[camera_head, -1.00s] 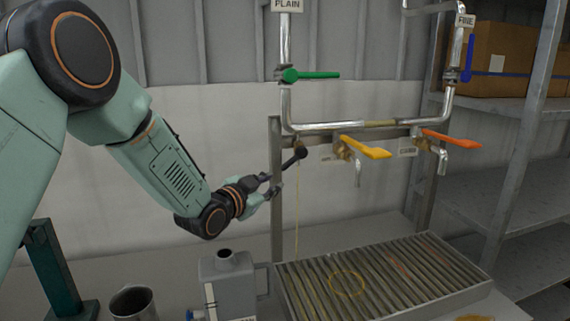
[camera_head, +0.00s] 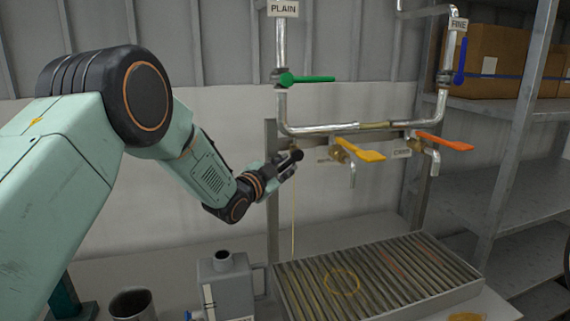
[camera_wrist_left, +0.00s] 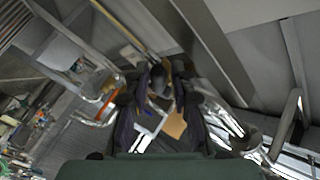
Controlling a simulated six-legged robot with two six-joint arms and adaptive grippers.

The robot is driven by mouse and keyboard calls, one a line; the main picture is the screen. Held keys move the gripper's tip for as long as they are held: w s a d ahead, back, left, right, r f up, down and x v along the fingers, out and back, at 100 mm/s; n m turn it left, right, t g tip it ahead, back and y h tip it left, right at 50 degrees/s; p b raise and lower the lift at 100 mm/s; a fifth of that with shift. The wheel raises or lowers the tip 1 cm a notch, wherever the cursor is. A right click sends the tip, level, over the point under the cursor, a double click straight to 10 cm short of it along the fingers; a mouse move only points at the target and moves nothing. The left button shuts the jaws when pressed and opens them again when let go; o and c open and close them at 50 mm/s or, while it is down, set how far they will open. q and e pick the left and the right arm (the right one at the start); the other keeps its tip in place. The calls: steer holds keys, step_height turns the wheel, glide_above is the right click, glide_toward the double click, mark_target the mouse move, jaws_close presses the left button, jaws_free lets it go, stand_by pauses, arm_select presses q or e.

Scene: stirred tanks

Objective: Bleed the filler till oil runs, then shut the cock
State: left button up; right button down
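A small cock with a black knob (camera_head: 297,155) sits at the left end of the rail below the pipework. A thin amber stream of oil (camera_head: 293,225) falls from it towards the slatted tray (camera_head: 425,306). My left gripper (camera_head: 288,165) is at the knob. In the left wrist view the fingers of my left gripper (camera_wrist_left: 162,88) stand apart, with the dark round knob (camera_wrist_left: 160,80) between their tips. I cannot tell whether they touch it. My right gripper is not in view.
A yellow lever (camera_head: 362,151) and an orange lever (camera_head: 445,142) are to the right. A green lever (camera_head: 305,79) and a blue lever (camera_head: 460,62) are above. A grey can (camera_head: 228,283) and a metal cup (camera_head: 130,304) stand below. Shelving (camera_head: 520,170) closes the right side.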

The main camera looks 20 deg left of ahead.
arm_select(q)
steer(key=shift+w+f, duration=0.1)
steer(key=shift+w, duration=0.25)
steer(key=shift+w+d, duration=0.1)
steer(key=shift+c, duration=0.2)
steer(key=shift+d, duration=0.1)
steer(key=shift+c, duration=0.7)
jaws_close()
